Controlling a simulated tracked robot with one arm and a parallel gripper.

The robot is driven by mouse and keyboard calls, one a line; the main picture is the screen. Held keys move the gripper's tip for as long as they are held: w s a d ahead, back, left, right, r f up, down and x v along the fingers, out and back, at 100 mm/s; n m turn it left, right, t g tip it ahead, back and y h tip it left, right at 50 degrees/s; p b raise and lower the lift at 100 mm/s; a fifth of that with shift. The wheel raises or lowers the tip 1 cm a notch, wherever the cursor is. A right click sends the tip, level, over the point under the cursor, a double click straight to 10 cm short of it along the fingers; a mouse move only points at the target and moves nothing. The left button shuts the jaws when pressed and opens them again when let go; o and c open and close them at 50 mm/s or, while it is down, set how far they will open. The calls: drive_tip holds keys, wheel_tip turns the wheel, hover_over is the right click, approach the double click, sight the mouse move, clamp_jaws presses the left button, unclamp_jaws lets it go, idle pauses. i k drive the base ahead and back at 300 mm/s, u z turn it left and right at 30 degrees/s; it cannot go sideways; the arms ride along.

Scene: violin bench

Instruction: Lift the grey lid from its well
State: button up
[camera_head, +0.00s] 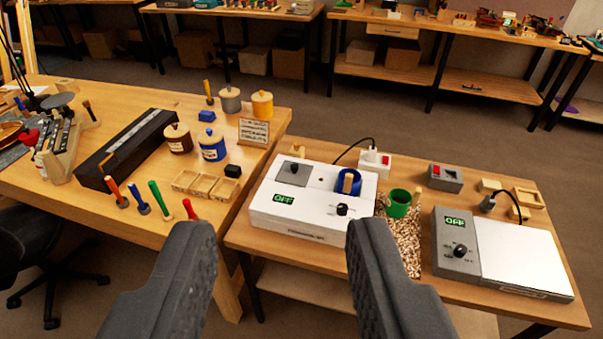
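The grey lid (294,171) is a flat square plate with a small dark knob, seated in the top of a white box (270,213) at its back left. The well beneath it is hidden by the lid. To its right, a blue pot (348,181) with a wooden stick sits in the same box. The box has a dial and a display reading OFF. My gripper (280,230) is open and empty, its two dark fingers wide apart at the bottom of the picture. The fingers are nearer the camera than the box, apart from the lid.
A green mug (398,203) stands on a mat of chips (408,245) right of the box. A grey-and-white unit (500,252) is further right. Jars, tools and small trays (199,184) crowd the left bench.

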sight(293, 173)
drive_tip(key=z, duration=0.05)
drive_tip(key=k, duration=0.5)
drive_tip(key=u, duration=0.8)
drive_tip(key=i, duration=2.05)
drive_tip(key=z, duration=0.85)
